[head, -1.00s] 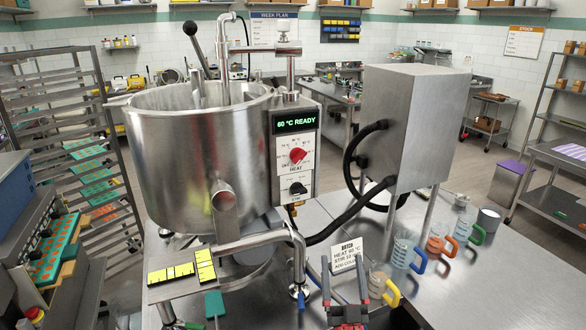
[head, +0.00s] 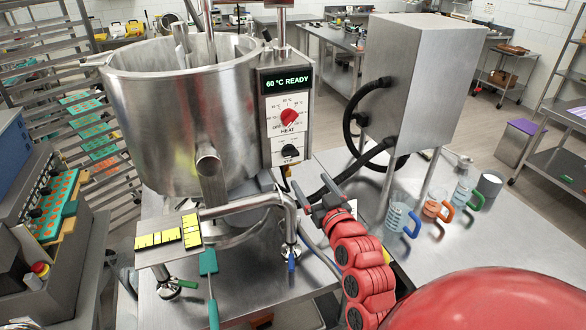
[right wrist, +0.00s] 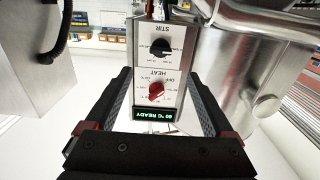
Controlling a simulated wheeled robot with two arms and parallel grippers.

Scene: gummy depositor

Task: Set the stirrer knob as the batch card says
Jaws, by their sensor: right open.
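The stirrer knob (head: 290,151) is the black knob low on the kettle's control panel, under the red heat knob (head: 289,117). The display (head: 287,82) reads 60 °C READY. My right gripper (head: 317,194) is open and empty, below and in front of the panel. The right wrist view shows the panel upside down, with the stirrer knob (right wrist: 161,49) between the open fingers (right wrist: 158,80) in the picture but apart from them. Its pointer setting is too small to read surely. The batch card (head: 352,207) is mostly hidden behind my right gripper. My left gripper is out of view.
The steel kettle (head: 185,120) stands left of the panel, its outlet pipe (head: 245,204) below. A steel box (head: 418,85) on legs with black hoses stands to the right. Jugs (head: 398,222) stand on the right bench.

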